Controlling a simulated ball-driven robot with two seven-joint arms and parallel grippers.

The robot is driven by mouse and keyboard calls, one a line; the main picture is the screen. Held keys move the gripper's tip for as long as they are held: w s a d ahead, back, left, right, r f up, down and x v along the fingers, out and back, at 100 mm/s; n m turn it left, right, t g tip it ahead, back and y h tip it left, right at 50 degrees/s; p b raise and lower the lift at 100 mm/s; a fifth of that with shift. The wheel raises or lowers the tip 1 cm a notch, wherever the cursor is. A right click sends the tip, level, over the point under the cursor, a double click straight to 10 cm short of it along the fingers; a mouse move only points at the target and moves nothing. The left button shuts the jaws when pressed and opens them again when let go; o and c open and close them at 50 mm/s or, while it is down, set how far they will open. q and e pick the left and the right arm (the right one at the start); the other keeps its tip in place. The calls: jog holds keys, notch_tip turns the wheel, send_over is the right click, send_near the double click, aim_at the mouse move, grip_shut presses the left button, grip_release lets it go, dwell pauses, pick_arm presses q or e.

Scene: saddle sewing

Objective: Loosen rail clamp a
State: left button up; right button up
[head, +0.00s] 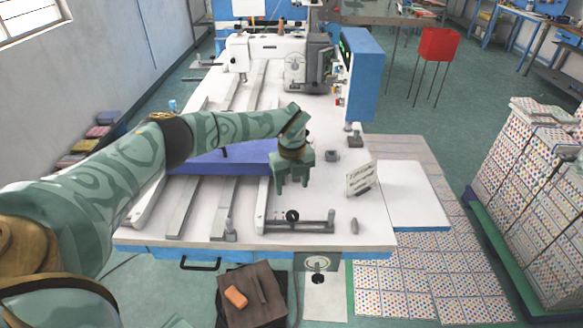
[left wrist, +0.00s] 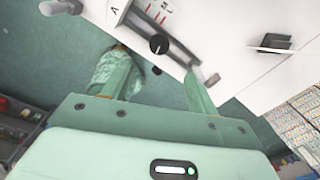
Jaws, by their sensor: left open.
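In the left wrist view the knob (left wrist: 159,44) stands beside a white strip with the letter A and red marks. My left gripper (head: 291,185) is open and empty, fingers pointing down, behind and above the knob in the head view. In the left wrist view the knob shows beyond the open fingers (left wrist: 160,85), apart from them. My right gripper is not in view.
A small sign (head: 360,177) stands right of the gripper, with a grey block (head: 332,155) behind it. A blue-violet slab (head: 225,160) lies under my left arm. A sewing machine (head: 265,47) stands at the back. The white tabletop between gripper and sign is clear.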

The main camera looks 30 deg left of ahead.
pick_arm(q)
notch_tip(320, 180, up, 4)
jog(key=shift+r, duration=0.2)
dwell(0.4)
